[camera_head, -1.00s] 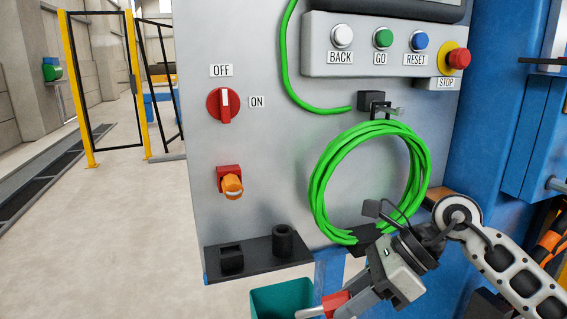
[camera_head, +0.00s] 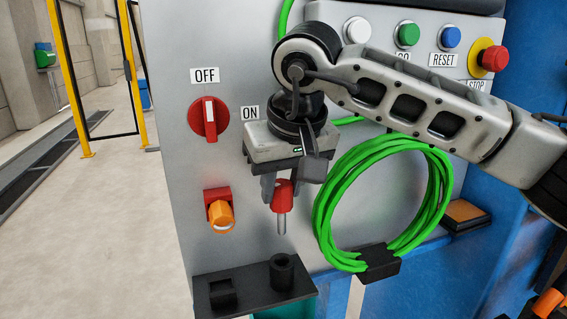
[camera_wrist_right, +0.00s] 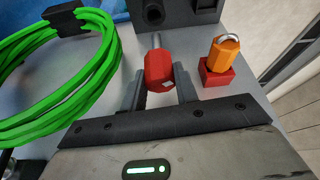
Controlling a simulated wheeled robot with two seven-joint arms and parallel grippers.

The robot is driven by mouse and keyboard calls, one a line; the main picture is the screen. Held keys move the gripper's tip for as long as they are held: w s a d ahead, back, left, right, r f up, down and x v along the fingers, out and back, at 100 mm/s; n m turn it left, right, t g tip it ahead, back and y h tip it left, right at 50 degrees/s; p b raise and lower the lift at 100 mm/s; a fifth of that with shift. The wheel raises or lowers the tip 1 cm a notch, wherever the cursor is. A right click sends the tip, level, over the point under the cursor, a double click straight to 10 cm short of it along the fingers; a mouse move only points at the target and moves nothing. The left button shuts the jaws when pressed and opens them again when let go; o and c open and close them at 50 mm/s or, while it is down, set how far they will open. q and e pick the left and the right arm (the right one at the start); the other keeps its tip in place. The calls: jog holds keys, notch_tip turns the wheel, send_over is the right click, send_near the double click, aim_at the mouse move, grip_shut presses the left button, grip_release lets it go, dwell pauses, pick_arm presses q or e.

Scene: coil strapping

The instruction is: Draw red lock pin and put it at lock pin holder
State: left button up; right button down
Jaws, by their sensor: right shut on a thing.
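The red lock pin (camera_head: 283,196) has a red handle and a grey metal shaft pointing down. My right gripper (camera_head: 281,190) is shut on its red handle and holds it upright in the air in front of the panel. The pin also shows between the fingers in the right wrist view (camera_wrist_right: 159,70). Below it is a black shelf (camera_head: 262,305) with a round black holder (camera_head: 282,272) and a square black holder (camera_head: 222,291). The pin's tip is above the round holder and apart from it. I cannot tell which is the lock pin holder. My left gripper is not in view.
An orange padlock on a red block (camera_head: 220,211) and a red OFF/ON switch (camera_head: 209,119) are on the panel to the left. A green cable coil (camera_head: 323,205) hangs to the right. Buttons (camera_head: 409,34) line the top.

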aim_at(283, 210)
jog(key=shift+w+r, duration=0.15)
jog(key=shift+r, duration=0.3)
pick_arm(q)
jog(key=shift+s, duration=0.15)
pick_arm(e)
jog(key=shift+r, duration=0.1)
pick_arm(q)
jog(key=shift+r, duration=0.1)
